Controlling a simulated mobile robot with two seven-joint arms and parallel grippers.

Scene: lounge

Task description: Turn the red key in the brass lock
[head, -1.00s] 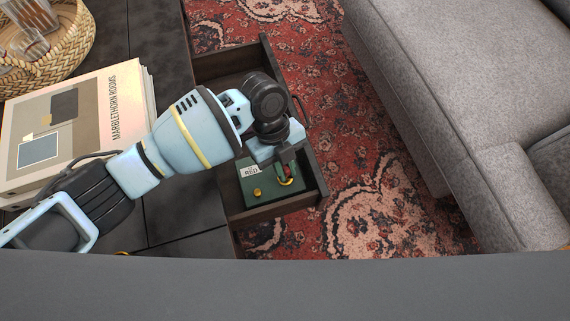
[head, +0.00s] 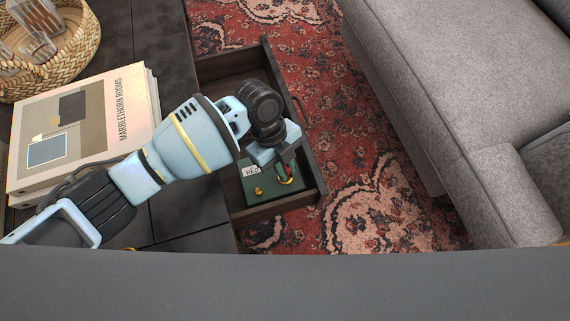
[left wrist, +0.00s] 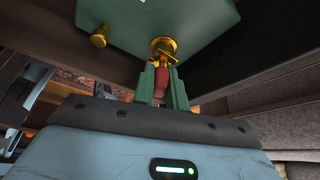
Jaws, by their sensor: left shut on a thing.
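A green box (head: 262,208) with a label reading "RED" lies in the open drawer (head: 282,209) in the head view. The brass lock shows in the left wrist view (left wrist: 163,47), on the green face. The red key (left wrist: 162,76) is at the lock, between the fingers of my left gripper (left wrist: 161,92). My left gripper also shows in the head view (head: 286,170), over the right part of the box. It is shut on the red key. The gripper and wrist partly hide the key and lock in the head view. My right gripper is not in view.
A brass knob (head: 258,191) sits on the box left of the lock. The drawer walls stand close around the box. Thick books (head: 80,130) and a woven basket (head: 60,65) lie on the dark table. A grey sofa (head: 450,100) stands right, beyond the patterned rug (head: 375,190).

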